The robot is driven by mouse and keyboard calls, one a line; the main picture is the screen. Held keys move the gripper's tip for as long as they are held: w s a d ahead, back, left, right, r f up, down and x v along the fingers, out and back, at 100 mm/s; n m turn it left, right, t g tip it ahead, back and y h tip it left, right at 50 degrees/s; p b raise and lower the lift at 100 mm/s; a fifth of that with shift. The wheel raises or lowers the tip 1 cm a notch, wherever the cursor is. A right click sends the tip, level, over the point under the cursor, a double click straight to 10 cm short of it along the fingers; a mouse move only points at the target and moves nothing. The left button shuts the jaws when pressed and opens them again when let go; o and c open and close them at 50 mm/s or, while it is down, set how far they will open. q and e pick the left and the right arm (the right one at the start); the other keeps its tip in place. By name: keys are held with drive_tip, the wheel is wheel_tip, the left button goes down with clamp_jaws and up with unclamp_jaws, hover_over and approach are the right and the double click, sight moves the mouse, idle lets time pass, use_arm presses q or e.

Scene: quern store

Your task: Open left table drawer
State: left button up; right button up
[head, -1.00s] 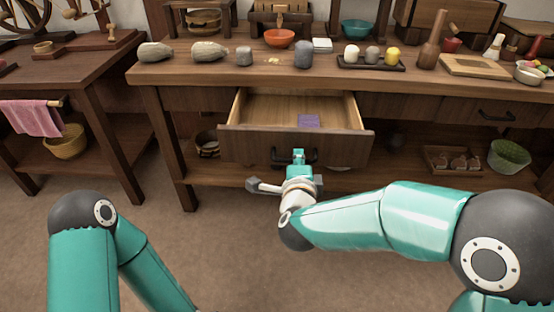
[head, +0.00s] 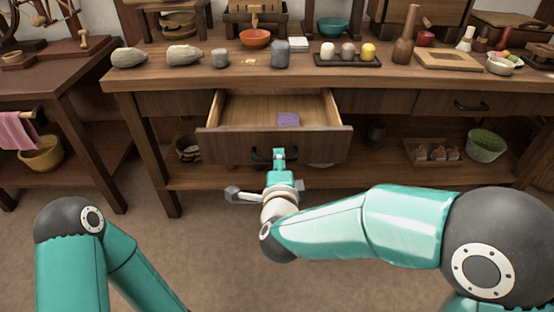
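The left table drawer (head: 225,147) is pulled well out of the wooden table (head: 130,83), and its pale inside shows. My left gripper is out of view; only my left arm shows at lower left.
The right drawer (head: 415,104) is closed. The tabletop holds stones, an orange bowl (head: 255,39), a dark tray (head: 347,61) and a wooden pestle (head: 405,38). A low shelf holds a green-filled bowl (head: 486,146). The floor in front is clear.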

drive_tip(key=v, duration=0.9)
drive_tip(key=shift+s, duration=0.2)
drive_tip(key=shift+d, duration=0.1)
